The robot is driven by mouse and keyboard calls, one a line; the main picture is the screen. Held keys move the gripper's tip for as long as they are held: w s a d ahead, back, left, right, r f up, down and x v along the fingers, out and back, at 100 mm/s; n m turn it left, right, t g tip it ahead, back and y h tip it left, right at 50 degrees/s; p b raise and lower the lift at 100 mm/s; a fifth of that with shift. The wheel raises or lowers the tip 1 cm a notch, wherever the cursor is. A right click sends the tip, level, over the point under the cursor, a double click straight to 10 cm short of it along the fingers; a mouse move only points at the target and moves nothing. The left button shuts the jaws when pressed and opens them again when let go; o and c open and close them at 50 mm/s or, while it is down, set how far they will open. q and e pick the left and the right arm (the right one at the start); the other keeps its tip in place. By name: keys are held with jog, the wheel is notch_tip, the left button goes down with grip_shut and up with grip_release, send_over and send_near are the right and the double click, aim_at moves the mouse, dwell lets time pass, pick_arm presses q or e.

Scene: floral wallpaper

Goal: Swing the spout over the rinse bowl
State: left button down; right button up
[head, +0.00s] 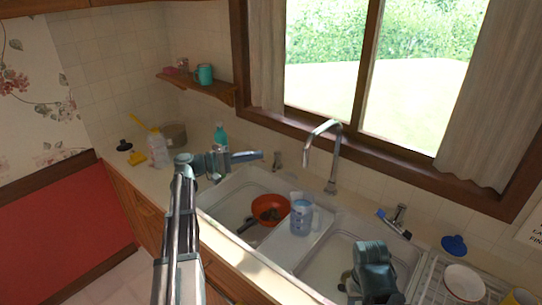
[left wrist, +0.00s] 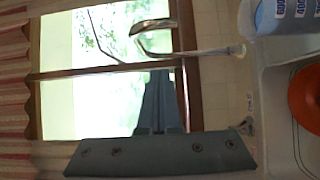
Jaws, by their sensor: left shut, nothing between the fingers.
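The chrome spout (head: 325,124) rises behind the double sink and arches forward. Its tip hangs near the divider between the basins. It also shows sideways in the left wrist view (left wrist: 155,24). The left basin (head: 212,208) holds an orange-red bowl (head: 268,205); the right basin (head: 318,265) is partly hidden by my right arm. I cannot tell which of these is the rinse bowl. My left gripper (head: 260,155) is shut and empty, left of the spout and apart from it. My right gripper (head: 350,280) is low over the right basin, its jaws unclear.
A clear blue-marked jug (head: 301,218) stands on the divider, below the spout. Taps (head: 277,160) (head: 398,214) flank the spout, with a blue-ended item (head: 392,224) by the right one. Bottles (head: 220,136) (head: 157,148) and a pot (head: 173,134) stand left. A dish rack (head: 432,280) is right.

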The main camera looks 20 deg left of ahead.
pick_arm(q)
jog(key=w+d, duration=0.4)
jog(key=d, duration=0.7)
jog(key=shift+w, duration=0.4)
jog(key=s+d+n+t+y, duration=0.1)
jog(key=d+n+t+y, duration=0.4)
jog(key=d, duration=1.5)
jog(key=shift+s+n+t+y, duration=0.35)
jog(key=shift+n+y, duration=0.15)
jog(key=shift+y, duration=0.6)
jog(key=shift+s, duration=0.1)
